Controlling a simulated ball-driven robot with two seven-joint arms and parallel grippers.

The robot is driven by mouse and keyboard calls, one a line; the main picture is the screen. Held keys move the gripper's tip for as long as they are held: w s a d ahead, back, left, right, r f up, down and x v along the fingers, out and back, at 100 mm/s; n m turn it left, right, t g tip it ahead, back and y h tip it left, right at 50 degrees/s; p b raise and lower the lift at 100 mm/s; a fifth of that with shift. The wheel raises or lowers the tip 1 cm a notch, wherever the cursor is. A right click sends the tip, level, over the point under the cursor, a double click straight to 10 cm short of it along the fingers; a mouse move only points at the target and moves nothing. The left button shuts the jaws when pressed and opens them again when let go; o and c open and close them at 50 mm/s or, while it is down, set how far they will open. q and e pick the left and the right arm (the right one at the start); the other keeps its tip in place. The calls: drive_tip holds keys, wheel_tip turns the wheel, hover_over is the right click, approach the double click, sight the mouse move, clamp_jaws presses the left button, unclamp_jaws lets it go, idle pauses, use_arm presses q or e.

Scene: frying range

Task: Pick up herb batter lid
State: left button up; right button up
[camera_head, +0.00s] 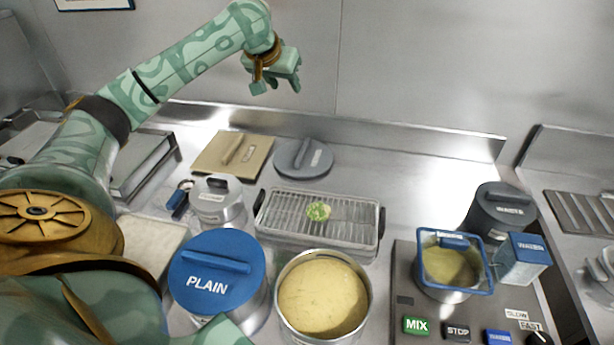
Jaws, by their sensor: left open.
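No lid in view carries a readable herb label, so I cannot tell for certain which is the herb batter lid. A grey round lid (303,159) with a bar handle and a small unreadable tag lies flat on the counter at the back. A tan square lid (213,155) with a bar handle lies to its left. A blue lid marked PLAIN (216,286) sits on a steel pot. Beside it stands an open pot (323,293) of pale yellow batter. My left gripper (278,88) is open and empty, raised high in front of the back wall, well above the lids. My right gripper is not in view.
A wire-rack tray (269,219) with a green-topped piece (318,211) stands mid-counter. A small lidded steel pot (216,204) is left of it. A mixer station with buttons (405,285), a blue-rimmed basket (452,265) and a dark waste bin (500,207) are right. Counter right of the grey lid is clear.

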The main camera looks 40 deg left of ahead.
use_arm(q)
drive_tip(key=b, duration=0.6)
approach(302, 150)
drive_tip(key=shift+g, duration=0.3)
drive_tip(key=w+f+b, duration=0.1)
drive_tip(key=b, duration=0.1)
drive_tip(key=w+f+b, duration=0.1)
drive_tip(key=w+b, duration=0.1)
drive_tip(key=b, duration=0.1)
drive_tip(key=shift+w+a+f+b, duration=0.2)
drive_tip(key=shift+b, duration=0.15)
drive_tip(key=b+x, duration=0.2)
drive_tip(key=x, duration=0.1)
drive_tip(key=s+b+x, duration=0.1)
drive_tip(key=b, duration=0.1)
drive_tip(key=shift+w+a+f, duration=0.1)
drive_tip(key=shift+w+f, duration=0.1)
drive_tip(key=shift+f, duration=0.4)
drive_tip(key=shift+w+a+f, duration=0.1)
drive_tip(key=shift+w+f, duration=0.15)
drive_tip(key=shift+r, duration=0.25)
clamp_jaws()
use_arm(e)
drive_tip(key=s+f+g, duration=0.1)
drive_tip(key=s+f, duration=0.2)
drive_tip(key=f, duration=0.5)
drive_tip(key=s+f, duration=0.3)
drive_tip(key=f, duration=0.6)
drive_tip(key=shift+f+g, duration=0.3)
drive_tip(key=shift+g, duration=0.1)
